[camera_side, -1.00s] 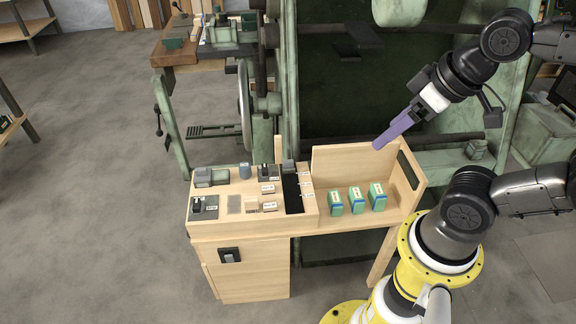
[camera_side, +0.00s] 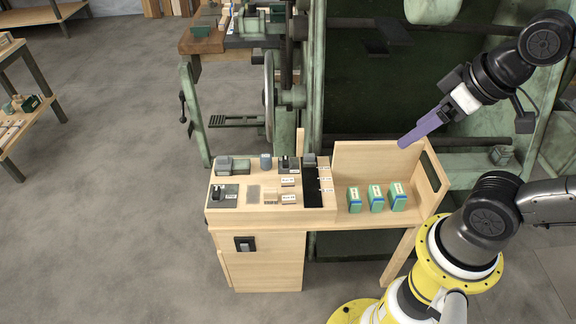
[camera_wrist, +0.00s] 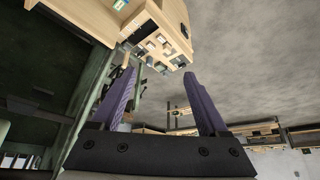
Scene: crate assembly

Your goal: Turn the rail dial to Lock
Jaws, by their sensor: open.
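Two dark plates with black knobs and small labels are on the wooden bench: one at the front left (camera_side: 222,191), one at the back middle (camera_side: 288,164). The labels are too small to read, so I cannot tell which is the rail dial or where it points. My gripper (camera_side: 404,143), with purple fingers, is up and to the right of both, above the bench's right part, touching nothing. In the wrist view its fingers (camera_wrist: 159,76) are apart and empty, and the bench (camera_wrist: 172,15) shows beyond them, tilted.
Three green boxes (camera_side: 376,198) stand on the bench's right part, before an upright back panel (camera_side: 375,160) and a side wall with a slot (camera_side: 434,172). A dark slot (camera_side: 312,188) and small labelled blocks (camera_side: 288,197) lie left of them. A large green machine stands behind.

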